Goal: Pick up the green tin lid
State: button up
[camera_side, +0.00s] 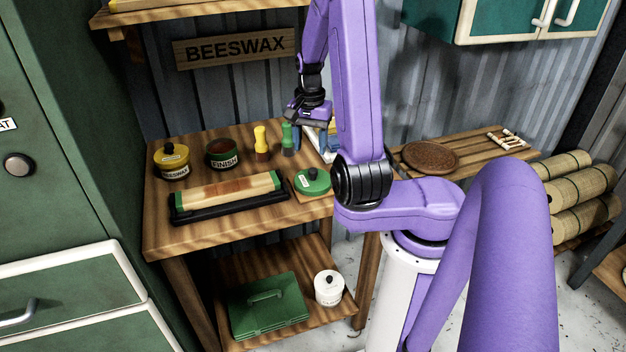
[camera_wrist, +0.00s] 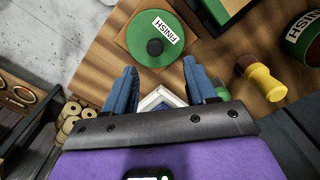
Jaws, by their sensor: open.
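The green tin lid (camera_side: 315,184) has a dark knob and a white FINISH label. It lies on a small square wooden board at the right of the wooden table, and in the wrist view the lid (camera_wrist: 137,42) is at the top middle. My gripper (camera_wrist: 159,70) is open and empty, its two blue fingers apart, with the lid beyond the fingertips. In the side view my gripper (camera_side: 311,139) hangs behind the lid, near the table's back right, partly hidden by my arm. The open FINISH tin (camera_side: 222,162) stands at the back left; it also shows in the wrist view (camera_wrist: 300,47).
A yellow BEESWAX tin (camera_side: 173,170) stands left. A long green-ended block (camera_side: 228,191) lies on a black base in front. A white-framed object (camera_wrist: 163,98) shows between my fingers.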

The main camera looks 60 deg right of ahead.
aim_at(313, 170)
jog(key=shift+f, duration=0.95)
jog(key=f, duration=0.1)
jog(key=s+f, duration=0.1)
jog(key=f, duration=0.1)
jog(key=shift+f, duration=0.3)
jog(key=shift+w+f, duration=0.1)
jog(key=shift+f, duration=0.7)
grip_shut()
